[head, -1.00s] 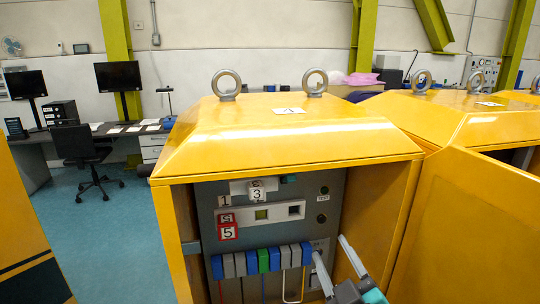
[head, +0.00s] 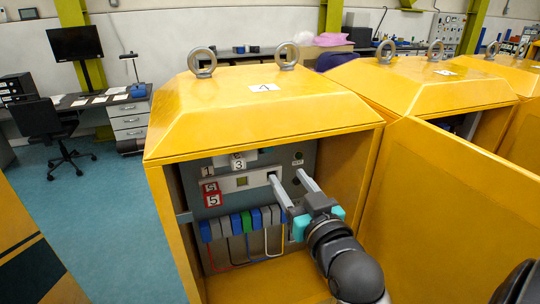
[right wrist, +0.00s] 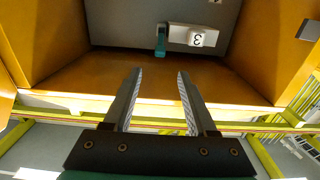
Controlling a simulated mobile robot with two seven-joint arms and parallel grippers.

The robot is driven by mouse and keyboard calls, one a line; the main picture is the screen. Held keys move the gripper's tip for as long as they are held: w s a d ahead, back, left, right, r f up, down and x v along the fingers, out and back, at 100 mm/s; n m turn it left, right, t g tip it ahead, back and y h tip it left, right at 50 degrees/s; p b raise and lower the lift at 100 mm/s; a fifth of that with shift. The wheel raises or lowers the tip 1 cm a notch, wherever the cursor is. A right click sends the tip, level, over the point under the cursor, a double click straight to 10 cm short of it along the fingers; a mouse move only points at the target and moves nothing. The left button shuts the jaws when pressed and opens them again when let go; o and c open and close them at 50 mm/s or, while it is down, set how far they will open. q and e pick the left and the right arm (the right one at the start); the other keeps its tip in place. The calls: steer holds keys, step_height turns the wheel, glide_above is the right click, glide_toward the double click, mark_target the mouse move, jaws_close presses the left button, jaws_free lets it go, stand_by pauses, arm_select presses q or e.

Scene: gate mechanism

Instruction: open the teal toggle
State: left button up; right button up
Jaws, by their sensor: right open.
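The teal toggle (right wrist: 160,40) sticks out from the grey panel inside the yellow cabinet, beside a white block numbered 3 (right wrist: 196,38) in the right wrist view. In the head view, the block (head: 239,165) shows on the upper panel, but the toggle is too small to make out clearly. My right gripper (head: 286,174) is open and empty in front of the panel's right part. In the right wrist view, its parted fingers (right wrist: 160,72) point toward the toggle with a gap before it. My left gripper is not in view.
The cabinet's yellow roof (head: 262,112) overhangs the opening, and side walls bound it. Several blue, grey and green breakers (head: 240,222) with coloured wires sit lower on the panel. A large open yellow door (head: 440,210) stands close to the right of my arm.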

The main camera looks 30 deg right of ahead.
mark_target(270, 150)
steer(key=p+x, duration=0.2)
steer(key=x, duration=0.9)
steer(key=shift+w+r, duration=0.2)
steer(key=shift+w, duration=0.15)
steer(key=shift+c, duration=0.4)
jaws_close()
